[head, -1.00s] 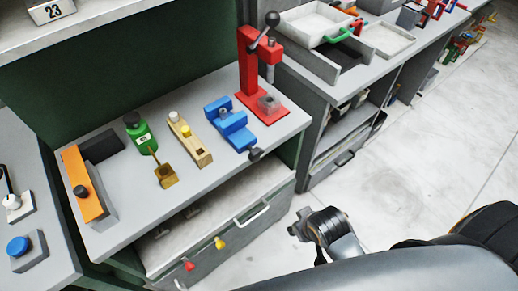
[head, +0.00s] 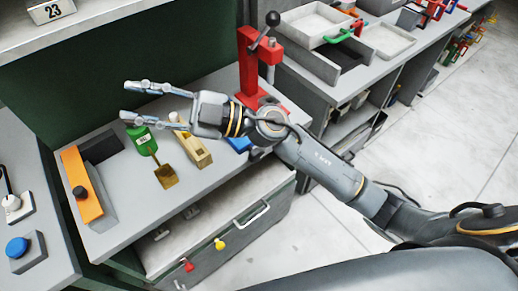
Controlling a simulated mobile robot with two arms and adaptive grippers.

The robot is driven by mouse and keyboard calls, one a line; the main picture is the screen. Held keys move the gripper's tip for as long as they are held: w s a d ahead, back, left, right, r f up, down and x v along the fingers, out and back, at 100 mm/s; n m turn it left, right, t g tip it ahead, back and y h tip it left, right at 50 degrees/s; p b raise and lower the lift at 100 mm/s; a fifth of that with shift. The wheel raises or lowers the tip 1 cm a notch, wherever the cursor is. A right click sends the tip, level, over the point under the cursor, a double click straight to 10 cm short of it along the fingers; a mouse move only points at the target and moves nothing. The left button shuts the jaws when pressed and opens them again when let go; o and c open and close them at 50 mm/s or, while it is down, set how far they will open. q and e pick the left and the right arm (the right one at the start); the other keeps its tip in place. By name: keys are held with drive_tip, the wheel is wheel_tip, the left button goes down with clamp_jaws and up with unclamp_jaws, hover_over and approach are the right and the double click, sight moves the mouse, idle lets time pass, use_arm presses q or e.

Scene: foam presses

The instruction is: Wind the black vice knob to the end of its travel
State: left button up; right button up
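The blue vice (head: 238,144) lies on the grey bench, mostly hidden behind my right arm; only a small blue part shows. Its black knob cannot be made out behind the arm. My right gripper (head: 129,100) reaches in from the right across the bench and points left. Its two fingers are spread apart with nothing between them. It appears above the bench's back left part, past the vice, near the green bottle. My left gripper is not in view.
A red press (head: 251,70) stands behind the arm. A green bottle (head: 142,140), a wooden plane (head: 192,148), a brass scoop-like piece (head: 165,175) and an orange block (head: 82,185) stand on the bench. An open drawer (head: 235,215) juts out below.

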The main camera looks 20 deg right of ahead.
wheel_tip(320, 180, down, 4)
drive_tip(key=s+a+r+n+g+h, duration=0.1)
drive_tip(key=s+a+n+g+h, duration=0.1)
drive_tip(key=n+g, duration=0.15)
drive_tip(key=m+g+h, duration=0.2)
drive_tip(key=m+h, duration=0.3)
drive_tip(key=h, duration=1.4)
hover_over(259, 149)
wheel_tip(259, 149, down, 15)
drive_tip(key=shift+n, duration=0.25)
wheel_tip(259, 149, down, 13)
drive_tip(key=p, duration=0.3)
drive_tip(key=shift+s+f, duration=0.1)
drive_tip(key=shift+f, duration=0.05)
drive_tip(key=shift+c, duration=0.2)
clamp_jaws()
